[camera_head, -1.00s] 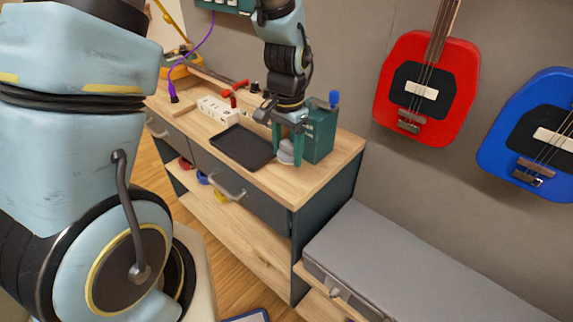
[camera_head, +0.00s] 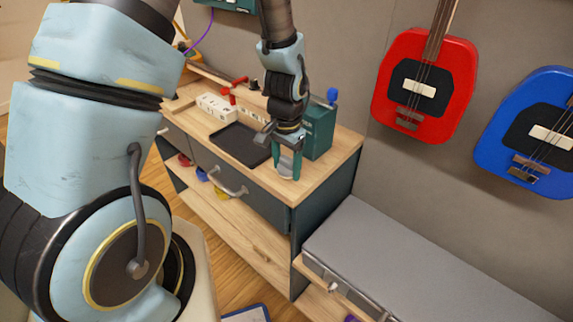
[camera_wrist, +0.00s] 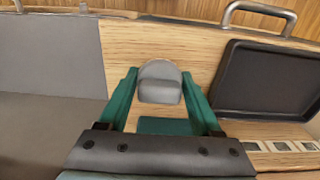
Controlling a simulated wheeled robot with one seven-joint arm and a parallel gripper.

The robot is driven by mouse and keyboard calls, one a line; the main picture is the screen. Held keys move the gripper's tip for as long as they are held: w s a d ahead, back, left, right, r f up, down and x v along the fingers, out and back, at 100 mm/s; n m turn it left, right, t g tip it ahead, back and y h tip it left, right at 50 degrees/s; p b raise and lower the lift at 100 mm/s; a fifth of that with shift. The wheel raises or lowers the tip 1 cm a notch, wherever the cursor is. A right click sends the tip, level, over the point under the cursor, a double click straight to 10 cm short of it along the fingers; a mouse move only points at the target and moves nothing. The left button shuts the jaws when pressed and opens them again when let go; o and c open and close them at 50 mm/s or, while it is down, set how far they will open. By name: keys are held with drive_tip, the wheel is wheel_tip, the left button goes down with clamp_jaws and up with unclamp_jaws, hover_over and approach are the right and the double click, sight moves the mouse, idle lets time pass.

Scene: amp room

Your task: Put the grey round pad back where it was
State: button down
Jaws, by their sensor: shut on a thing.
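The grey round pad (camera_head: 286,167) is between the green fingers of my gripper (camera_head: 287,168), over the right front part of the wooden bench top. In the wrist view the pad (camera_wrist: 160,88) shows a rounded top and a blocky nearer part, with a finger on each side. My gripper (camera_wrist: 160,92) is shut on it. I cannot tell whether the pad's underside touches the wood. The gripper hides part of the pad in the head view.
A black tray (camera_head: 240,145) lies left of my gripper. A dark green box (camera_head: 319,132) stands just behind and right. A white power strip (camera_head: 217,107) lies farther back. The bench's front edge is close. A grey-topped low unit (camera_head: 400,260) stands to the right.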

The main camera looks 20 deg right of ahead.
sight(286, 160)
drive_tip(key=shift+s+a+f, duration=0.1)
drive_tip(key=shift+f, duration=0.35)
drive_tip(key=shift+c, duration=1.5)
unclamp_jaws()
drive_tip(key=shift+o, duration=1.2)
drive_tip(key=shift+r, duration=0.55)
wheel_tip(286, 160, up, 12)
drive_tip(key=b, duration=0.2)
drive_tip(key=w+a+r+n+t, duration=0.1)
drive_tip(key=a+n, duration=1)
drive_tip(key=a, duration=1.3)
drive_tip(key=shift+w+a+r, duration=0.3)
drive_tip(key=shift+a+r, duration=0.1)
drive_tip(key=shift+r, duration=0.05)
